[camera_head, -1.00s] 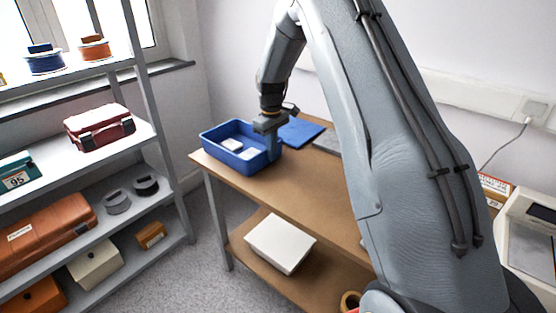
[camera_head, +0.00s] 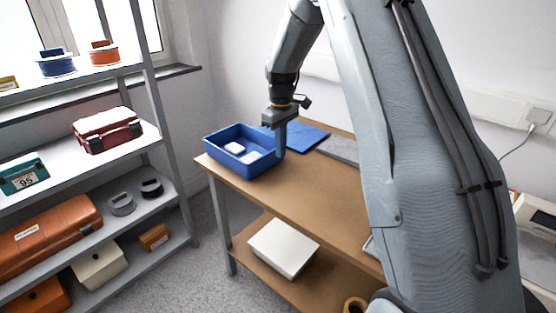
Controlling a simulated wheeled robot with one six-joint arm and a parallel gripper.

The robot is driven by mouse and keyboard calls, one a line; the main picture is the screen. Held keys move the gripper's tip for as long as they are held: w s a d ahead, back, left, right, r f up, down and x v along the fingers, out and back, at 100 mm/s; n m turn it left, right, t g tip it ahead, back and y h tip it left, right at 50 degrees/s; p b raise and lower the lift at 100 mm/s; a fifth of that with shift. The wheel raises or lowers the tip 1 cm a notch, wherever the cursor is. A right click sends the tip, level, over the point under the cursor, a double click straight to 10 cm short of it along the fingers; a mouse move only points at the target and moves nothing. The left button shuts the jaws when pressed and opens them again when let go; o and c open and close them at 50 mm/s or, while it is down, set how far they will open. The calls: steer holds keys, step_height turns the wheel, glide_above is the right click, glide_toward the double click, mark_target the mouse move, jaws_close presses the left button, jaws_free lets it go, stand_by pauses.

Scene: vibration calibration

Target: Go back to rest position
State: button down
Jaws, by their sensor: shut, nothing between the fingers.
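My gripper (camera_head: 280,150) points down at the right end of a blue bin (camera_head: 222,165) on the wooden table (camera_head: 270,188). Its fingers show as one narrow shape, shut with nothing held. From this view I cannot tell whether the fingertips touch the bin's wall or stand just beside it. Two small white items (camera_head: 234,148) lie in the bin. My arm comes down from the top and fills much of the right side.
A blue mat (camera_head: 308,136) and a grey flat piece (camera_head: 340,149) lie behind my gripper on the table. A white box (camera_head: 284,247) is on the lower shelf. A metal rack (camera_head: 168,130) with cases and spools stands left. The table's front middle is clear.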

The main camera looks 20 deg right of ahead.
step_height(320, 180, up, 4)
steer(key=s+a+f+m, duration=0.1)
steer(key=s+a+m, duration=0.1)
steer(key=s, duration=1.4)
steer(key=s+a+f+m, duration=0.2)
steer(key=s+m, duration=0.2)
steer(key=s, duration=1.3)
steer(key=shift+s+m+t+b, duration=0.2)
steer(key=shift+m+t+b, duration=0.1)
steer(key=shift+m+b, duration=0.1)
